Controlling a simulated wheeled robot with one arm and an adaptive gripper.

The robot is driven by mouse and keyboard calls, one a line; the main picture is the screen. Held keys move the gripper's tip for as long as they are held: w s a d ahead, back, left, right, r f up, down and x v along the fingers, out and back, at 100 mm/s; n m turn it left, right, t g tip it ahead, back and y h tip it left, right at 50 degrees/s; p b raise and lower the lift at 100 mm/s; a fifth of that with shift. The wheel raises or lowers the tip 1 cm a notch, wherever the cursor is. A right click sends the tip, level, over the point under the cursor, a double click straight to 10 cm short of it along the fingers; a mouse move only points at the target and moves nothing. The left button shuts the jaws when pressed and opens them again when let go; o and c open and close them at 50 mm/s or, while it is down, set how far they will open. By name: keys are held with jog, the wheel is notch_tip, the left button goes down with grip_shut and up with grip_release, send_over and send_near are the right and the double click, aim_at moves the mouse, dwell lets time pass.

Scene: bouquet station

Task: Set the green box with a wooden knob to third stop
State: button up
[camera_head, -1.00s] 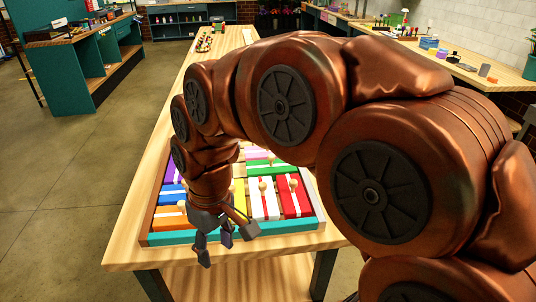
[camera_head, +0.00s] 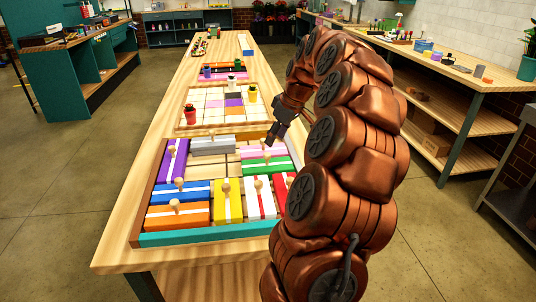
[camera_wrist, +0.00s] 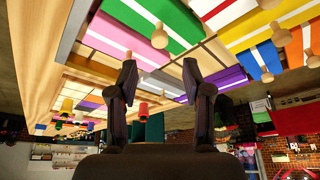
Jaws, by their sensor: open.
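The green box (camera_head: 256,168) with a white stripe lies at the right of the sliding-block tray (camera_head: 205,238) in the head view. Its round wooden knob (camera_head: 267,157) stands up from it. The green box also shows at the top of the wrist view (camera_wrist: 145,22), with the knob (camera_wrist: 160,38) hanging toward me in that view. My gripper (camera_head: 273,136) is open and empty above the tray's back right part, near the pink box (camera_head: 258,152). In the wrist view, my gripper's fingertips (camera_wrist: 160,72) are apart, with the green box's knob beyond them. No stop marks are readable.
Around the green box are yellow (camera_head: 228,203), white (camera_head: 258,200), blue (camera_head: 176,192), orange (camera_head: 176,215), purple (camera_head: 174,160) and grey (camera_head: 211,146) boxes, most with knobs. Bare wooden slots (camera_head: 222,167) lie in the middle. Behind stands a grid board (camera_head: 208,104) with small pots.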

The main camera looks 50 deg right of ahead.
aim_at(267, 154)
jog(key=shift+p+x, duration=0.75)
jog(key=shift+x, duration=3.15)
jog(key=shift+c, duration=0.3)
grip_shut()
